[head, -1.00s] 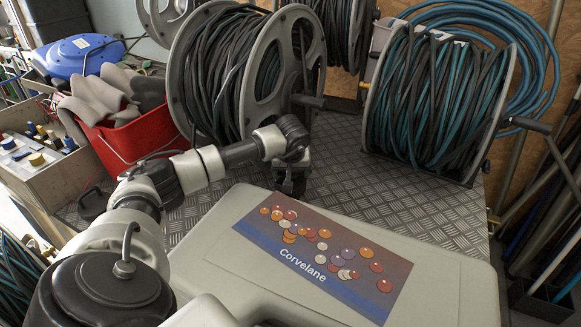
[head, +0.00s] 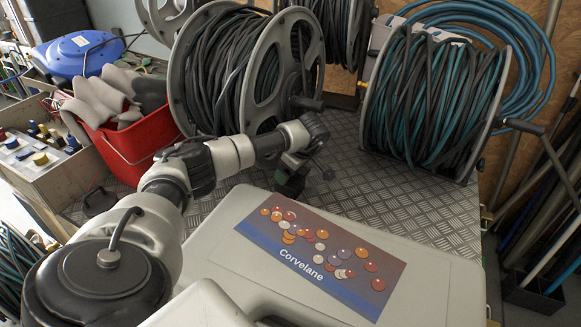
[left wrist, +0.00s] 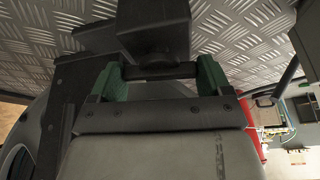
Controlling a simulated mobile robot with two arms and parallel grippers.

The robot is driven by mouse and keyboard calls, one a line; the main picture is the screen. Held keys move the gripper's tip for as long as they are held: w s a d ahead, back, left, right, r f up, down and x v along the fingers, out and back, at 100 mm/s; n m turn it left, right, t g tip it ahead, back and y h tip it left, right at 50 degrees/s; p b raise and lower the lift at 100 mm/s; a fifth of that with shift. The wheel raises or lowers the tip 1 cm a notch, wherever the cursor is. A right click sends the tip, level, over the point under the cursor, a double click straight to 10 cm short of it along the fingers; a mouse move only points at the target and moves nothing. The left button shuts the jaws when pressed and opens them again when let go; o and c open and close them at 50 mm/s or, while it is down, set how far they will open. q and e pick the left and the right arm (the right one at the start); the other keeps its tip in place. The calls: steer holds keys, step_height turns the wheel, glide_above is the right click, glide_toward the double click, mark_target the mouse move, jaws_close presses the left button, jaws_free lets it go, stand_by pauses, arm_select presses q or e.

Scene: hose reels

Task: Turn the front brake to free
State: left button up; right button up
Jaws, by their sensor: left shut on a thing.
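My left gripper (head: 292,180) is low over the patterned metal plate, in front of the large reel of black hose (head: 225,75). In the left wrist view its green fingers (left wrist: 158,74) are shut on a dark bar under a black block (left wrist: 155,35), apparently the front brake's handle. My right gripper is in neither view.
A grey case (head: 235,235) labelled Corvelane lies close in front of the gripper. A red bin (head: 140,145) stands left. A second reel with teal and black hose (head: 430,100) stands right. Bare metal plate (head: 400,200) lies between the case and that reel.

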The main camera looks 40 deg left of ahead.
arm_select(q)
steer(key=shift+w+r+n+g, duration=0.1)
steer(key=shift+n+g, duration=0.2)
steer(key=shift+n, duration=0.7)
steer(key=o, duration=0.8)
steer(key=shift+o, duration=0.2)
steer(key=shift+p, duration=0.3)
